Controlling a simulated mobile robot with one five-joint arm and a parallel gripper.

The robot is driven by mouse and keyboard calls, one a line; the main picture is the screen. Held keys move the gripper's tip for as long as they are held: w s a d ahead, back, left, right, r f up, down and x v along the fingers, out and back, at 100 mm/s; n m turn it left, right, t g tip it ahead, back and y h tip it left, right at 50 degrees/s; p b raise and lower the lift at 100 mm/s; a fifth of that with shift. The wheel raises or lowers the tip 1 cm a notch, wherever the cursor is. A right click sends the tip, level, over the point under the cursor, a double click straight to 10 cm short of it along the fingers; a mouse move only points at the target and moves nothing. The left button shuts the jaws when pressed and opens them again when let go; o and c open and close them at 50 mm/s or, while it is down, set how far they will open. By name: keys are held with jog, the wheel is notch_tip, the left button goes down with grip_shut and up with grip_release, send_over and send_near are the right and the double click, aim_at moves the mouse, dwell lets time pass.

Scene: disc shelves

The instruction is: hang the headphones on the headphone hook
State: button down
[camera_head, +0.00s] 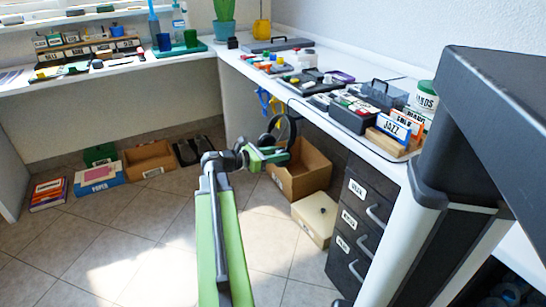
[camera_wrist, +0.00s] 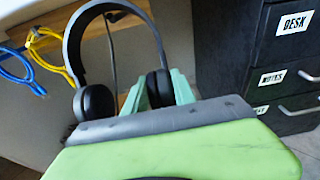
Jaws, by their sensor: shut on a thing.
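The dark headphones (camera_wrist: 150,30) stand upright in the wrist view, band at the top, with a left ear cup (camera_wrist: 95,102) and a right ear cup (camera_wrist: 160,88). My gripper (camera_wrist: 160,92) has its pale green fingers on either side of the right cup, closed on it. In the head view the headphones (camera_head: 293,125) show as a dark arch below the desk edge, just beyond my gripper (camera_head: 275,156). A thin dark piece (camera_wrist: 112,40) shows inside the band near its top; I cannot tell whether it is the headphone hook or a cable. No hook is clearly visible.
Yellow (camera_wrist: 45,45) and blue (camera_wrist: 20,68) loops hang left of the headphones. A dark drawer unit (camera_head: 352,225) stands right. A cardboard box (camera_head: 310,172) and a pale box (camera_head: 314,218) sit on the floor below. The white desk (camera_head: 345,145) edge runs above.

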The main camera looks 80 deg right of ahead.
jog(key=shift+r+x, duration=0.15)
jog(key=shift+x, duration=1.05)
jog(key=shift+r+x, duration=0.15)
jog(key=shift+x, duration=1)
jog(key=shift+s+d+f+b, duration=0.35)
jog(key=shift+s+d+b, duration=0.1)
jog(key=shift+s+b, duration=0.1)
jog(key=c, duration=0.9)
grip_release()
jog(key=shift+c, duration=0.2)
jog(key=p+v, duration=0.3)
jog(key=v, duration=1.4)
jog(key=shift+w, duration=0.25)
